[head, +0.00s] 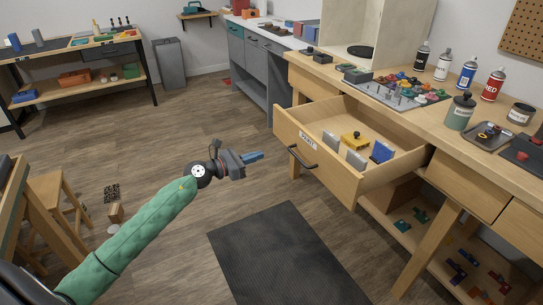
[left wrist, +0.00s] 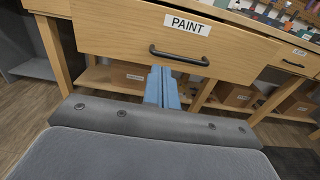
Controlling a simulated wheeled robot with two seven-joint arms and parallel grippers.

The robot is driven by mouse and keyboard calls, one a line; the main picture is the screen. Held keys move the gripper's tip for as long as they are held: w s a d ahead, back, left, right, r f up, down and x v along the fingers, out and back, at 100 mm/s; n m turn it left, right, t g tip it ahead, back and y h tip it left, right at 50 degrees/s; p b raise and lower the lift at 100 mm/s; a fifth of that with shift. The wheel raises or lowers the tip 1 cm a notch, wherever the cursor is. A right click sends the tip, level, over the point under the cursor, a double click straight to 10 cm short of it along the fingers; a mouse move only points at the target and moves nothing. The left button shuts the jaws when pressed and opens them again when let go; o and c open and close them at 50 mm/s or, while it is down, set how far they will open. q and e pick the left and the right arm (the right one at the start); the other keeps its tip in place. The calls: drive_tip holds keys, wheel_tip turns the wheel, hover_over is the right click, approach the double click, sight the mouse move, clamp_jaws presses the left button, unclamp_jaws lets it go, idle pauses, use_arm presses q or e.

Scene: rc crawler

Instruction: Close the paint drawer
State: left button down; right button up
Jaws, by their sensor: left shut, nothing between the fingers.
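The paint drawer (head: 303,150) is a light wooden drawer pulled well out of the workbench, with a dark bar handle (head: 301,158) and a "PAINT" label. Inside it are a yellow item (head: 354,141) and several grey and blue boxes. In the left wrist view the drawer front (left wrist: 130,35) fills the upper part, with its handle (left wrist: 180,56) just above the fingers. My left gripper (head: 258,156) has blue fingers, shut and empty, to the left of the drawer front and apart from it in the head view. The fingers also show in the left wrist view (left wrist: 162,85). My right gripper is not in view.
Spray cans (head: 443,64), a paint tin (head: 460,110) and a tray of small coloured parts (head: 397,92) stand on the workbench top (head: 330,75). A dark mat (head: 284,254) lies on the floor before the bench. A wooden stool (head: 60,196) is at left. Floor around my left gripper is clear.

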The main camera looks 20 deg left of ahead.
sight(299, 142)
use_arm(q)
drive_tip(key=p+x, duration=0.2)
drive_tip(key=x, duration=1.1)
drive_tip(key=shift+w+d+p, duration=0.2)
drive_tip(key=shift+w+p, duration=0.1)
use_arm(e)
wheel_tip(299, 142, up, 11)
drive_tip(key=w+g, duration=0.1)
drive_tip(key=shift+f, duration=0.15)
use_arm(q)
drive_tip(key=shift+w+d, duration=0.4)
drive_tip(key=shift+w, duration=0.1)
drive_tip(key=x, duration=0.9)
drive_tip(key=shift+w+d+r, duration=0.1)
drive_tip(key=shift+w+d, duration=0.05)
drive_tip(key=shift+w, duration=0.05)
drive_tip(key=b+x, duration=0.3)
drive_tip(key=x, duration=0.9)
drive_tip(key=shift+d, duration=0.1)
drive_tip(key=b+x, duration=0.4)
drive_tip(key=x, duration=0.5)
drive_tip(key=shift+w+d, duration=0.2)
drive_tip(key=shift+w, duration=0.05)
drive_tip(key=shift+r+b, duration=0.2)
drive_tip(key=shift+b, duration=0.1)
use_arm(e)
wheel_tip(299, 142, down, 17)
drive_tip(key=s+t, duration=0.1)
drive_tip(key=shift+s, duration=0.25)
